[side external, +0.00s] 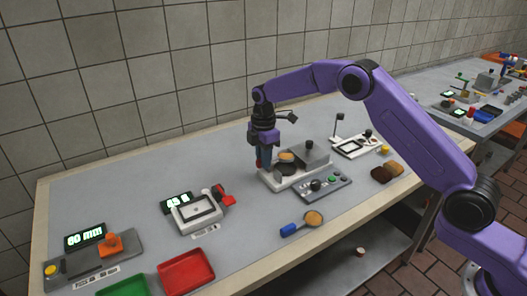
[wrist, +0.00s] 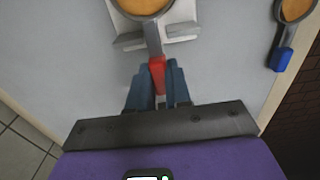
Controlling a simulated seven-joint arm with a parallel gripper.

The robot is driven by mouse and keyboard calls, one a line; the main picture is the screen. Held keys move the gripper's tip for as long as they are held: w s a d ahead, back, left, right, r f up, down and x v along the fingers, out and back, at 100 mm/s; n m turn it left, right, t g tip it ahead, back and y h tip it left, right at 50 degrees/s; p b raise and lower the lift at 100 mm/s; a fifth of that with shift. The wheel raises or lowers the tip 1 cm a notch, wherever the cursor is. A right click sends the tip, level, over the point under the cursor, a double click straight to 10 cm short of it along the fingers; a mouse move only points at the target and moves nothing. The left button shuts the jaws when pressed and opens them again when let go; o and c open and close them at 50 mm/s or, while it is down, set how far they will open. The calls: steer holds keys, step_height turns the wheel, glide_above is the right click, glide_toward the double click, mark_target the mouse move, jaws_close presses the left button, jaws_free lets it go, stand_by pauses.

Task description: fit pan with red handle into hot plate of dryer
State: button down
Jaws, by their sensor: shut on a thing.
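The pan with the red handle is in my gripper (side external: 263,163). In the wrist view the blue fingers are shut on its red handle (wrist: 157,72), and its grey neck leads up to a round pan (wrist: 144,5) with tan contents, cut off by the top edge. In the side view the pan (side external: 286,156) is over the white base of a machine (side external: 271,183), which I take for the dryer. A dark round plate (side external: 285,169) shows just below the pan. I cannot tell whether the pan touches it. The white base (wrist: 183,30) also shows under the pan in the wrist view.
A blue-handled pan (side external: 313,217) lies on the table in front. A control panel (side external: 322,187) and grey block (side external: 311,153) adjoin the white base. A white device with a red part (side external: 196,213) stands left, red (side external: 186,272) and green trays in front. Brown slices (side external: 383,174) lie right.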

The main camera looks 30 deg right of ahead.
steer(key=shift+f, duration=1.05)
steer(key=shift+f, duration=1)
stand_by(0.8)
steer(key=c, duration=1)
jaws_free()
step_height(320, 180, up, 18)
steer(key=shift+f, duration=0.25)
